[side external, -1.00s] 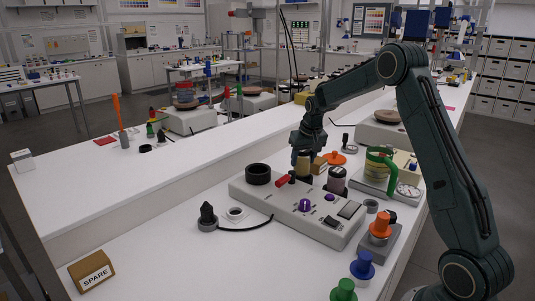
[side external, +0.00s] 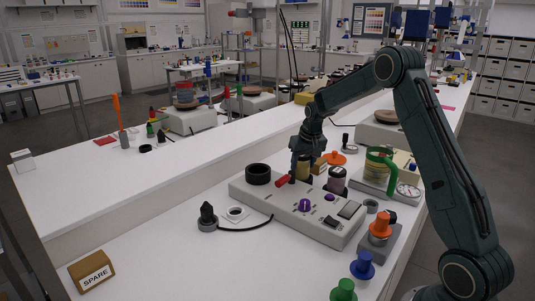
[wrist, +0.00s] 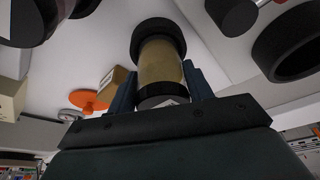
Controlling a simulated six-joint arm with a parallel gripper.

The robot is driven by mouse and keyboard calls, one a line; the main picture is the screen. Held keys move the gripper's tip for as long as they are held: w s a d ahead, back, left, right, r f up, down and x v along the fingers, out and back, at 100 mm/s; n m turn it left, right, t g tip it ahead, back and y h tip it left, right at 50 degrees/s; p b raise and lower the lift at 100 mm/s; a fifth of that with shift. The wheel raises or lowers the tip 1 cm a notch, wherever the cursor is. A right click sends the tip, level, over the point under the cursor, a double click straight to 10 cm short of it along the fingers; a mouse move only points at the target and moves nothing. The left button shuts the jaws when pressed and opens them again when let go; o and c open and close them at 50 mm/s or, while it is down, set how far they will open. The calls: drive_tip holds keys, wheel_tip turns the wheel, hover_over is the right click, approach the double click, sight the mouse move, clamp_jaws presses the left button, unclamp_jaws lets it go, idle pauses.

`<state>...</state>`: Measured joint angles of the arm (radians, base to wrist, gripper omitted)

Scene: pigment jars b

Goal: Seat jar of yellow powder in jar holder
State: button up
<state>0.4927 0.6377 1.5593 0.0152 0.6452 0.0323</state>
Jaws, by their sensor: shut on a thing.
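The jar of yellow powder (wrist: 160,62) has dark end caps and a tan-yellow body. My gripper (wrist: 160,85) is shut on it, one finger on each side. In the side external view, my gripper (side external: 302,166) holds the jar (side external: 304,173) low, behind the back edge of the grey console; whether its base touches anything is hidden. A thick black open ring (side external: 258,174), apparently the jar holder, sits on the console's left end. It is left of my gripper and empty as far as I can see. It also shows in the wrist view (wrist: 292,45), apart from the jar.
The grey console (side external: 285,205) carries a red handle (side external: 282,181), purple knobs and switches. A dark-capped jar with pale contents (side external: 337,180) stands close right of my gripper. The front left table is mostly clear.

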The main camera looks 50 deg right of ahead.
drive_tip(key=shift+f, duration=0.7)
drive_tip(key=o, duration=1.4)
drive_tip(key=shift+r, duration=0.1)
drive_tip(key=shift+v, duration=6.8)
